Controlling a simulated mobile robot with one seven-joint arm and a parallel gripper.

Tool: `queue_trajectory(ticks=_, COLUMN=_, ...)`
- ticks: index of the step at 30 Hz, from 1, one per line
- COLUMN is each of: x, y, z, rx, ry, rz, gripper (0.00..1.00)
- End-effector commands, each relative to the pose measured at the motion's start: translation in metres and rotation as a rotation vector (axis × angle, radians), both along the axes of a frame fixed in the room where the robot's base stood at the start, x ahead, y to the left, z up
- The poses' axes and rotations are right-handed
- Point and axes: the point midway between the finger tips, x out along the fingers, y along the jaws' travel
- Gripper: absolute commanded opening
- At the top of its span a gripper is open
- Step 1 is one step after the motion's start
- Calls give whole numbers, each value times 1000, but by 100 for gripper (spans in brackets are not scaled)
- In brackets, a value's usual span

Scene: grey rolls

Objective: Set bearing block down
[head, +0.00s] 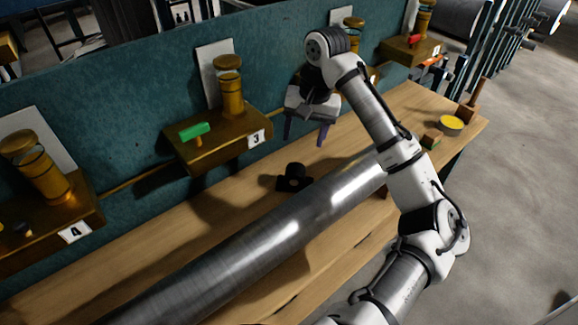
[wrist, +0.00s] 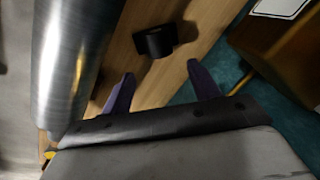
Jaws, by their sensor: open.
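The bearing block (head: 295,177) is a small black block with a rounded top on a flat base. It rests on the wooden bench between the grey roll and the station marked 3. In the wrist view the black block (wrist: 155,42) lies on the wood beyond my fingertips, apart from them. My gripper (head: 306,134) is open and empty, above the bench and to the upper right of the block in the head view. Its two purple fingers (wrist: 163,82) are spread apart in the wrist view, with bare wood between them.
A long grey metal roll (head: 255,238) runs along the bench's near side, under my arm. Brass stations stand along the teal wall; one bears a green-headed piece (head: 194,131). A yellow-topped round item (head: 450,125) sits at the bench's right end. Bare wood (head: 215,205) surrounds the block.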

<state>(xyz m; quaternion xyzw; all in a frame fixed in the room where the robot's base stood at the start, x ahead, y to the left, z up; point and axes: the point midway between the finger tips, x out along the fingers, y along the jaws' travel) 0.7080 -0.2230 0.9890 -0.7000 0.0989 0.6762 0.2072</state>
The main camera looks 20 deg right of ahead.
Motion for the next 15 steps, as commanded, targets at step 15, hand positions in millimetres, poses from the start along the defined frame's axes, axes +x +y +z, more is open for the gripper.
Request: queue_trajectory(ticks=15, x=5, y=11, z=-79, rx=3, ry=2, rz=0, gripper=61)
